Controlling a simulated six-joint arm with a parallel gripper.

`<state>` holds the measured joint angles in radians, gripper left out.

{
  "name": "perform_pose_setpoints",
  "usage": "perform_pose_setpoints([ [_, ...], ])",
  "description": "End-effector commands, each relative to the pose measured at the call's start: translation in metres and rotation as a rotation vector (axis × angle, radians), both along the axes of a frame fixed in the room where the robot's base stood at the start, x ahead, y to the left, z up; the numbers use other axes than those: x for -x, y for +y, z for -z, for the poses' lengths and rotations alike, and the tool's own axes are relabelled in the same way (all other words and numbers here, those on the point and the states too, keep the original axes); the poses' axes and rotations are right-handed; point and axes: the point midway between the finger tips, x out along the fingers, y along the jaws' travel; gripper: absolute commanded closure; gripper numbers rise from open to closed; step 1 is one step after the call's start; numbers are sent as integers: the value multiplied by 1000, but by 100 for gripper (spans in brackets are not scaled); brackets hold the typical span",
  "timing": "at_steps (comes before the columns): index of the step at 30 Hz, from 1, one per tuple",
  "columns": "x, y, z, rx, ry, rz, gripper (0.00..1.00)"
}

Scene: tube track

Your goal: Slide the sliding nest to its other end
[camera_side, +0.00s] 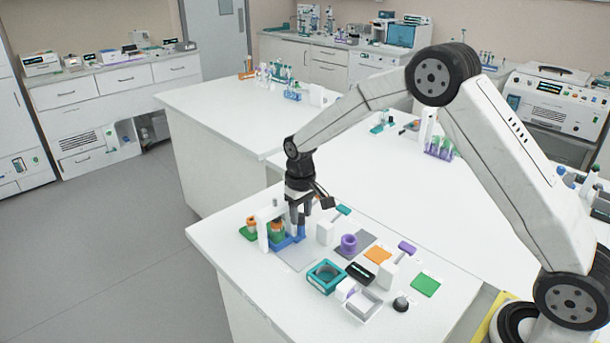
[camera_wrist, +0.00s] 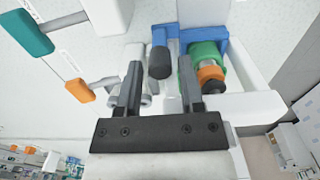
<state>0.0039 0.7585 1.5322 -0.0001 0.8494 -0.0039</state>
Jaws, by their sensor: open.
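The sliding nest appears to be the blue piece (camera_side: 290,241) at the left end of the near bench; it also shows in the wrist view (camera_wrist: 206,41). A dark cylindrical knob (camera_wrist: 160,62) stands beside its blue part. A green ring with an orange piece (camera_wrist: 210,72) sits against the blue part on the right. My gripper (camera_side: 297,230) is low over the blue piece. In the wrist view its open fingers (camera_wrist: 160,80) are on either side of the knob, and I cannot tell whether they touch it. The track beneath is mostly hidden.
A white upright frame (camera_side: 263,226) stands close left of my gripper. A white block with a teal handle (camera_side: 326,232) is close right. A purple ring (camera_side: 349,243), teal box (camera_side: 325,277) and green pad (camera_side: 425,285) lie farther right. The bench's left edge is near.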

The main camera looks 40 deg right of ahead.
Motion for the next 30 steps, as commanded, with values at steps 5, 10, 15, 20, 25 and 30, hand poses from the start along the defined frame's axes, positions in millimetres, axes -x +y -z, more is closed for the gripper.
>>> perform_pose_setpoints([
  [5,0,0,-4,0,1,0,51],
  [10,0,0,-15,0,-1,0,51],
  [15,0,0,-27,0,-1,0,51],
  [20,0,0,-38,0,0,0,51],
  [25,0,0,-48,0,0,0,51],
  [30,0,0,-50,0,1,0,51],
])
